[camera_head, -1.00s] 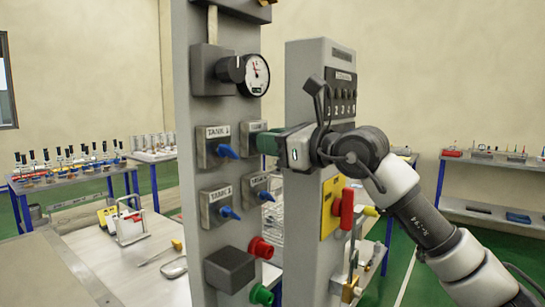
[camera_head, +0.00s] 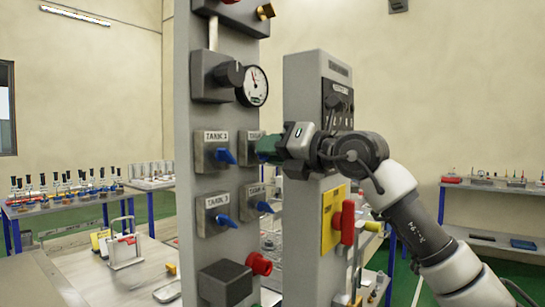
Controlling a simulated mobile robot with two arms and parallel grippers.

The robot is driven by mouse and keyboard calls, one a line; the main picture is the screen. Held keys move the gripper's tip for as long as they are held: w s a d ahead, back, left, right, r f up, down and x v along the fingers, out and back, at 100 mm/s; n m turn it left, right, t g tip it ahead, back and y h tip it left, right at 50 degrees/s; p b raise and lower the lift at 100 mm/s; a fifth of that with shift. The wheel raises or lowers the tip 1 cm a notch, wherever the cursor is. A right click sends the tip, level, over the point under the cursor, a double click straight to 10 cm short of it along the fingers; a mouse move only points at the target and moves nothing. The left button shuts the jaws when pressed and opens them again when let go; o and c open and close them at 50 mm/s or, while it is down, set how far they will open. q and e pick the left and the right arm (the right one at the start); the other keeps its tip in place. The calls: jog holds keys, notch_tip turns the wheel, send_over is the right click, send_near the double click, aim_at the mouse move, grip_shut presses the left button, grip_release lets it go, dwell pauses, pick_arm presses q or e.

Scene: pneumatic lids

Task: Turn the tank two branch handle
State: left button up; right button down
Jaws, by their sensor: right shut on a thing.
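A grey upright panel (camera_head: 181,120) carries several valve plates with blue handles. The upper right plate (camera_head: 248,137), whose label is mostly covered, is where my right gripper (camera_head: 266,149) is. Its green fingertips are shut on the handle there, the tank two branch handle by its place, which they hide almost fully. The upper left handle (camera_head: 226,156), the lower left handle (camera_head: 229,221) and the lower right handle (camera_head: 264,207) are blue and free of my gripper. My left gripper is not in view.
A pressure gauge (camera_head: 252,86) with a black knob sits above the handles, and a red knob (camera_head: 259,263) below them. A second grey panel (camera_head: 299,215) with a red handle (camera_head: 347,222) stands close under my right arm. Tables with small items stand behind.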

jog(key=shift+d+m, duration=0.1)
jog(key=shift+m, duration=0.5)
jog(key=shift+r, duration=0.1)
jog(key=c, duration=1.3)
grip_release()
jog(key=b+v, duration=0.3)
jog(key=v, duration=0.7)
jog(key=shift+s+d, duration=0.15)
jog(key=shift+d, duration=0.2)
